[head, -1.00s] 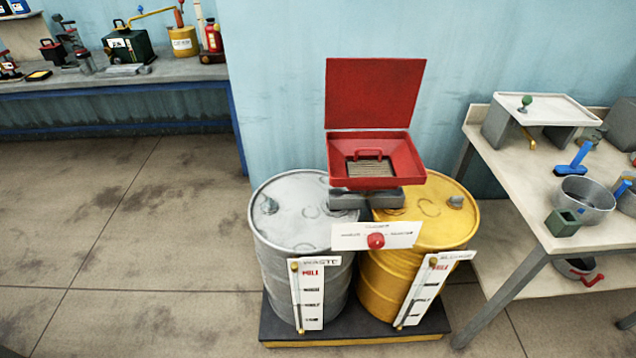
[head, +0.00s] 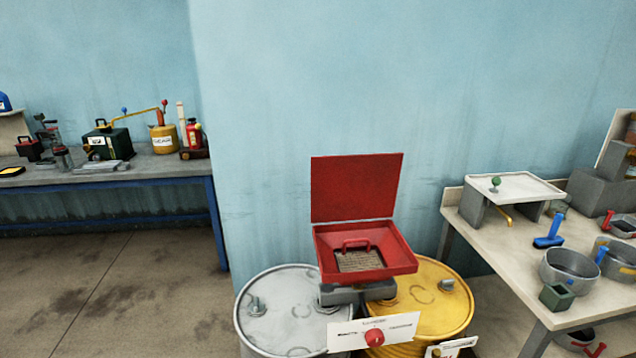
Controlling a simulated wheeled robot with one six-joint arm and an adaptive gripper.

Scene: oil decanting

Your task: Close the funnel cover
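The funnel cover (head: 356,187) is a flat red square panel. It stands upright along the back edge of the funnel, so the cover is open. The red square funnel (head: 398,257) has a mesh screen (head: 360,261) inside and a red handle (head: 356,243) over it. The funnel sits on a grey block (head: 341,296) above the tops of two drums. My gripper is not in view.
A silver drum (head: 285,318) and a yellow drum (head: 440,310) stand below the funnel. A white plate with a red knob (head: 374,337) is in front. A cluttered workbench (head: 499,288) is at right, another bench (head: 170,172) at left. Floor at lower left is clear.

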